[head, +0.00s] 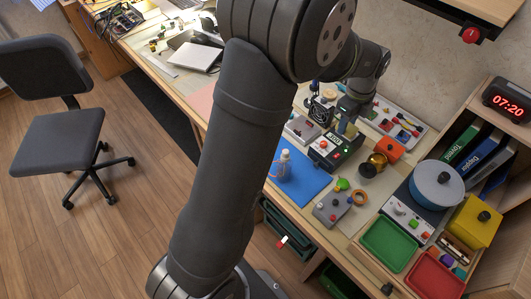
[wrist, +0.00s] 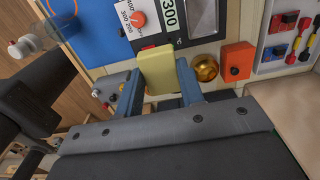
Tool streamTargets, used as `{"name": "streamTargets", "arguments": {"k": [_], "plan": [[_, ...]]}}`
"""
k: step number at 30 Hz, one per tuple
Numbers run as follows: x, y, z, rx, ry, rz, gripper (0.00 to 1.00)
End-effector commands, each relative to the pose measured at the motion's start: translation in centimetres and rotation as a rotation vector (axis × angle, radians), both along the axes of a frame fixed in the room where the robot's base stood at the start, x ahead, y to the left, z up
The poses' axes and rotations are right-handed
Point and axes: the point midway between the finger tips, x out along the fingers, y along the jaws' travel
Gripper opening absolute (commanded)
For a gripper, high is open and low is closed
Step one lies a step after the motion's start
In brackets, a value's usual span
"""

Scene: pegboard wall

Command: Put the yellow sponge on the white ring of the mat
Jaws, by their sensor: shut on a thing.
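The yellow sponge (wrist: 158,75) is held between the two blue fingers of my gripper (wrist: 159,67) in the wrist view. In the head view my gripper (head: 347,122) is over the instruments at the back of the bench, to the right of the blue mat (head: 308,183). The mat also shows at the upper left of the wrist view (wrist: 95,20), with part of an orange ring line on it. I cannot make out a white ring in either view; my arm covers part of the mat in the head view.
A clear bottle (head: 283,166) stands on the mat. A meter with a dial and display (wrist: 168,18) lies just beyond the sponge. A brass pot (wrist: 205,68) and an orange box (wrist: 237,61) are to the right. A grey button box (head: 331,207) sits in front.

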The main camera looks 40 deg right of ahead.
Motion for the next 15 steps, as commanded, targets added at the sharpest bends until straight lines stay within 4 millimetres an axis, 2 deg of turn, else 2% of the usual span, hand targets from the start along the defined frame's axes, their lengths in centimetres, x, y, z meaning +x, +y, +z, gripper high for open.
{"name": "streamTargets", "arguments": {"k": [1,6,12,15], "plan": [[2.3,1.3,-0.4,0.001,0.000,0.010,0.14],[8.4,5.7,-1.8,0.001,0.000,0.010,0.14],[13.9,11.4,-3.3,0.000,0.001,0.008,0.14],[15.6,13.8,-3.8,0.000,0.001,0.006,0.14]]}}
